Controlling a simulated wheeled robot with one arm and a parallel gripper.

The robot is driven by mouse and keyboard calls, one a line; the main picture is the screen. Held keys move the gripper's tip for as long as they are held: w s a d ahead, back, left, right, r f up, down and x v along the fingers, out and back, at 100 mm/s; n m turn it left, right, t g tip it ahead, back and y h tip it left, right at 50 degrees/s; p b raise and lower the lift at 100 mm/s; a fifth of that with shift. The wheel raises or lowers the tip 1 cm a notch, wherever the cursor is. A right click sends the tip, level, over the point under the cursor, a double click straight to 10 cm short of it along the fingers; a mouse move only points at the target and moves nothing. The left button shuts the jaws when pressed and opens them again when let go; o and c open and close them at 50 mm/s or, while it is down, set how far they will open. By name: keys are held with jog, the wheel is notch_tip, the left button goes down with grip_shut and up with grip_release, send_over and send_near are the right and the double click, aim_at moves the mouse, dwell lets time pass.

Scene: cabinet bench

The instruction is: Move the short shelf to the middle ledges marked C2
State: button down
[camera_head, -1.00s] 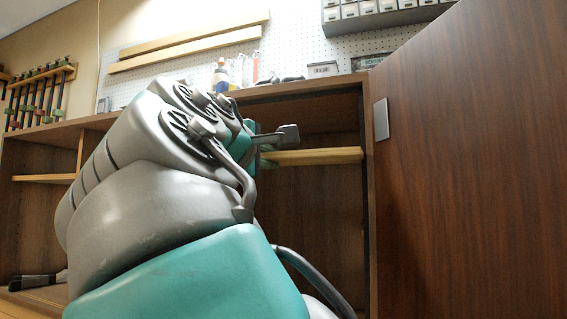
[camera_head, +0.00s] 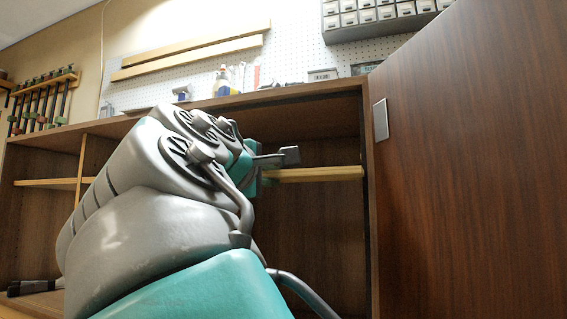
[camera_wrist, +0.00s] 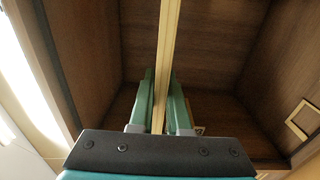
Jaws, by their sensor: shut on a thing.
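The short shelf is a pale wooden board (camera_head: 320,174) inside the right-hand bay of the brown cabinet. It lies about level below the cabinet top, and its right end is close to the bay's right wall. In the wrist view the shelf (camera_wrist: 168,45) runs as a narrow strip between the two green fingers. My gripper (camera_wrist: 162,100) is shut on its front edge. In the head view my arm covers the shelf's left end and most of my gripper (camera_head: 254,178). I cannot make out a C2 mark or the ledges.
A dark wooden door (camera_head: 470,170) stands open at the right. The cabinet's top panel (camera_head: 300,94) is above the shelf. Another pale board (camera_head: 48,184) sits in the left bay. A dark brush-like tool (camera_head: 32,287) lies at the lower left. The space below the held shelf looks clear.

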jog(key=shift+w+d, duration=0.1)
jog(key=shift+w, duration=0.05)
jog(key=shift+p+x, duration=0.65)
jog(key=shift+x, duration=1.1)
jog(key=shift+p+x, duration=0.3)
jog(key=shift+x, duration=0.65)
jog(key=shift+w, duration=0.1)
jog(key=p+x, duration=0.2)
jog(key=x, duration=0.5)
jog(key=shift+f, duration=0.3)
jog(key=shift+f+b, duration=0.3)
jog(key=shift+f, duration=0.55)
dwell(1.0)
jog(key=c, duration=0.8)
grip_release()
jog(key=shift+o, duration=0.2)
